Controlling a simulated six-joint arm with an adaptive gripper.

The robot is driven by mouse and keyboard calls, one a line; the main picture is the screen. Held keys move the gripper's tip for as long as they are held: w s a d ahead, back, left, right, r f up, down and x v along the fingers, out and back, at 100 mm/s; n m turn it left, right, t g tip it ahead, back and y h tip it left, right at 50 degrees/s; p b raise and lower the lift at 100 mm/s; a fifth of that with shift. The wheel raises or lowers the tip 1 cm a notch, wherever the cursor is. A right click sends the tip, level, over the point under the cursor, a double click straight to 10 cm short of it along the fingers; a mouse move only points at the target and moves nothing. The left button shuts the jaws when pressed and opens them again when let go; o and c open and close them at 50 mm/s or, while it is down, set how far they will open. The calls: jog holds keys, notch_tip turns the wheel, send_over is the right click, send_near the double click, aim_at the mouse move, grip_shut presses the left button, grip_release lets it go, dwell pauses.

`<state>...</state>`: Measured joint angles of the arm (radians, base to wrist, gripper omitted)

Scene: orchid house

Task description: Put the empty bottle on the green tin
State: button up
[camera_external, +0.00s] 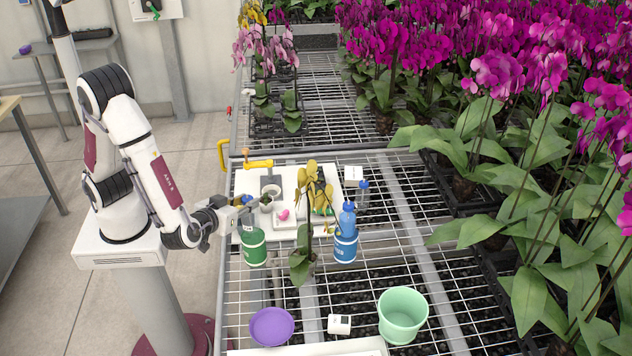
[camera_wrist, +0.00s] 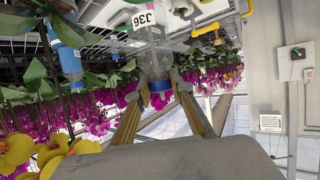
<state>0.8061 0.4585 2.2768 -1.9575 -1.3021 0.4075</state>
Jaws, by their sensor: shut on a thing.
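My gripper (camera_external: 241,206) is shut on a clear, empty-looking bottle (camera_external: 249,219) with a blue cap. The bottle is upright, directly over the green tin (camera_external: 254,254), which stands on the wire bench. I cannot tell whether its base touches the tin. In the wrist view, both fingers (camera_wrist: 160,92) close around the bottle (camera_wrist: 149,58) near its blue cap, with the picture upside down. A white label marked J36 shows near the bottle's base. The green tin cannot be made out in the wrist view.
A blue tin (camera_external: 344,249) with a blue bottle (camera_external: 347,217) stands to the right. Another clear blue-capped bottle (camera_external: 362,194) is behind it. A potted orchid (camera_external: 302,266) stands close to the green tin. A purple dish (camera_external: 271,327) and mint pot (camera_external: 402,317) are in front.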

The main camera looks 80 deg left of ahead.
jog(key=shift+f, duration=1.6)
jog(key=o, duration=1)
jog(key=shift+f, duration=0.1)
jog(key=shift+o, duration=0.2)
jog(key=shift+v, duration=0.85)
jog(key=v, duration=1)
jog(key=shift+d+r, duration=0.2)
